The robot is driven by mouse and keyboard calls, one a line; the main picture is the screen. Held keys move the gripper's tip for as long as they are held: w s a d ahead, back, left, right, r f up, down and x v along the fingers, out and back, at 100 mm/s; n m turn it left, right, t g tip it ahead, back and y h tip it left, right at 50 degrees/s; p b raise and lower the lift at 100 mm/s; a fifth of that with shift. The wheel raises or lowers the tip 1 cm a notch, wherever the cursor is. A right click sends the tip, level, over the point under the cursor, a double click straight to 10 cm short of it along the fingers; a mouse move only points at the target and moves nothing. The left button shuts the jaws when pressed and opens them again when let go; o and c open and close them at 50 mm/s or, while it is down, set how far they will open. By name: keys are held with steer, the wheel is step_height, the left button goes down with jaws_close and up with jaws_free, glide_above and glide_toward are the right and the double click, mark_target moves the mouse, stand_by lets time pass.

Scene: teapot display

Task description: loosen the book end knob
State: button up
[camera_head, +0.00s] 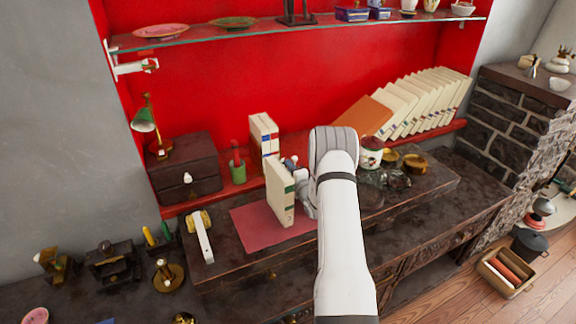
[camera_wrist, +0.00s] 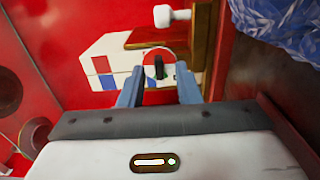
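The book end knob is not clear to me in the head view; my gripper (camera_head: 300,188) and arm cover that spot, just right of a standing cream book (camera_head: 281,195). In the wrist view my gripper (camera_wrist: 160,90) has its two blue-grey fingers apart. A small dark upright piece (camera_wrist: 159,67) inside a thin pale ring lies between and just beyond the fingertips. I cannot tell for sure whether it is the knob. Beyond it are white book spines with red and blue marks (camera_wrist: 118,62). A white knob-shaped piece (camera_wrist: 172,15) shows beside a brown edge above.
A dark drawer box (camera_head: 185,165), a green cup (camera_head: 238,172) and more books (camera_head: 262,135) stand left of my gripper. Jars (camera_head: 371,152) stand to its right. Many books lean at the right (camera_head: 425,100). A glass shelf (camera_head: 290,30) runs above. A red mat (camera_head: 262,228) lies in front.

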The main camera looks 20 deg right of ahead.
steer(key=shift+w+a, duration=0.15)
steer(key=shift+w, duration=0.55)
steer(key=shift+c, duration=0.4)
